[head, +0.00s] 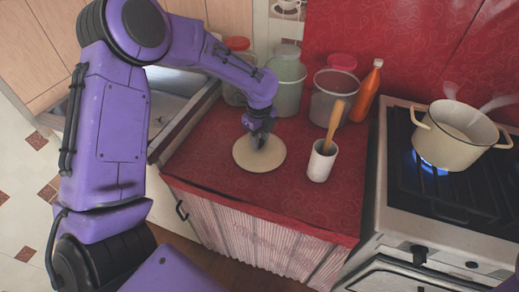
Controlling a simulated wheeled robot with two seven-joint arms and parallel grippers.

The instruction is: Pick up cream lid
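The cream lid (245,159) is a flat round disc lying on the red counter (205,180), left of the white utensil cup. My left gripper (259,141) points down over the middle of the lid, at or just above its top. The gripper covers the lid's centre, so any knob there is hidden. The fingers are small and dark, and I cannot tell whether they are open or shut on anything. My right gripper is not in view.
A white cup (321,164) with a wooden utensil (336,124) stands right of the lid. Canisters (288,88) and an orange bottle (366,92) stand behind. A steaming cream pot (455,138) sits over a blue flame on the stove (400,190). A sink is left.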

